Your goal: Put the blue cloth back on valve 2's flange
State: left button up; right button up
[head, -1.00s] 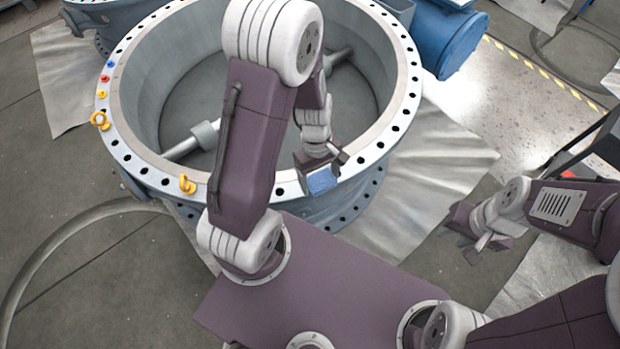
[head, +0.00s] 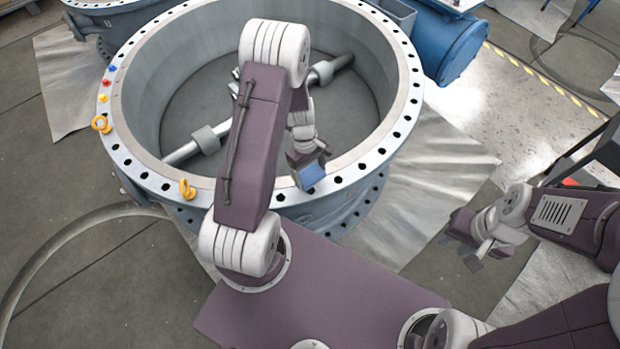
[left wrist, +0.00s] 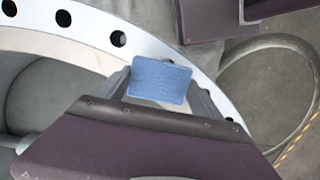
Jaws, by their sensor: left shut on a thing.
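The blue cloth (head: 312,174) is a small folded pad between the fingers of my left gripper (head: 308,168). The left wrist view shows the cloth (left wrist: 160,81) from above, with my left gripper (left wrist: 160,88) shut on it. The large valve ring has a pale bolted flange (head: 148,172); the cloth appears over the flange's near right part. I cannot tell whether it touches the flange, or which number this valve bears. My right gripper (head: 482,249) hangs off to the right, away from the valve, and seems empty with its fingers apart.
Orange eyebolts sit on the flange at the left (head: 101,124) and at the front (head: 187,189). Small coloured plugs (head: 106,83) stand on its left rim. A shaft (head: 205,140) crosses the bore. Silvery sheeting (head: 435,180) lies on the floor at right. A blue cylinder (head: 450,45) stands behind.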

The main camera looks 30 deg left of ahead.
aim_at(310, 179)
pick_arm(q)
notch_tip(310, 179, down, 4)
jog(key=shift+r+b, duration=0.1)
jog(key=shift+b, duration=0.35)
jog(key=shift+f, duration=0.2)
jog(key=o, duration=1.5)
jog(key=shift+f, duration=0.1)
jog(key=shift+c, duration=0.2)
